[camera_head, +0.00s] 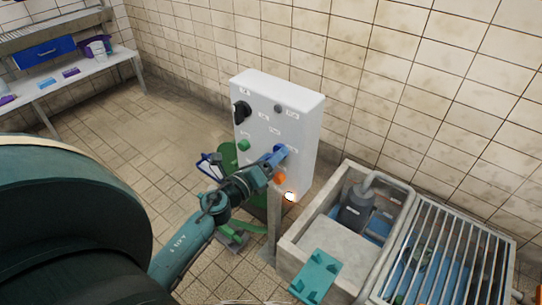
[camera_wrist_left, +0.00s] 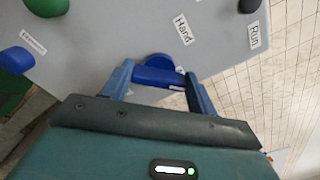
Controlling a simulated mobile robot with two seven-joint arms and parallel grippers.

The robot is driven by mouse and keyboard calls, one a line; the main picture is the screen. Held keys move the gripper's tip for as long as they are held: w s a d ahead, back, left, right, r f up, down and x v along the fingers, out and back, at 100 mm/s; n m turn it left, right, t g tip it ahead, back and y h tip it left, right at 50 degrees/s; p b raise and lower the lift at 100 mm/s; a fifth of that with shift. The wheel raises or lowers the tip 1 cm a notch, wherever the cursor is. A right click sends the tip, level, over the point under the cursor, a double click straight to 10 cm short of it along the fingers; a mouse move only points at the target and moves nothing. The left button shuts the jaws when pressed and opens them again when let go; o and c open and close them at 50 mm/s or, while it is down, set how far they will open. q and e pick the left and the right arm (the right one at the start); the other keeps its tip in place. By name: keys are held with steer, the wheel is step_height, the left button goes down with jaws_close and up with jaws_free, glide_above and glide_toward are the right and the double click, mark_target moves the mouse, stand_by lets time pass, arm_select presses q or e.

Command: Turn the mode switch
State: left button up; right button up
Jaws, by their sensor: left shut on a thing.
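The mode switch is a blue knob (camera_head: 279,152) on the front of a white control box. It also shows in the left wrist view (camera_wrist_left: 158,75), with labels reading "Hand" and "Run" beside it. My left gripper (camera_head: 271,160) is shut on the mode switch, with one blue finger on each side of the knob in the left wrist view (camera_wrist_left: 160,88). The gripper hides part of the knob in the head view. My right gripper is not in view.
The control box (camera_head: 304,120) also carries a black knob (camera_head: 241,110), a green button (camera_head: 244,145) and an orange knob (camera_head: 280,179) close to my gripper. A concrete basin (camera_head: 296,238) with a pump and a metal grating (camera_head: 452,245) stands at right. A bench (camera_head: 92,70) stands back left.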

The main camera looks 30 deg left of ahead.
arm_select(q)
steer(key=shift+f+n+p, duration=0.15)
steer(key=shift+n+p, duration=1.3)
steer(key=shift+n, duration=2.95)
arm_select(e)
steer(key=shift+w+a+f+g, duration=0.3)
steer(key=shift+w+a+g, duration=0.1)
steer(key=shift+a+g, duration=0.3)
arm_select(q)
steer(key=shift+n, duration=0.3)
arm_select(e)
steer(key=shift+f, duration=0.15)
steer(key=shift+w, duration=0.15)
arm_select(q)
steer(key=o, duration=1)
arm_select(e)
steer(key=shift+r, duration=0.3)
arm_select(q)
steer(key=shift+s, duration=0.1)
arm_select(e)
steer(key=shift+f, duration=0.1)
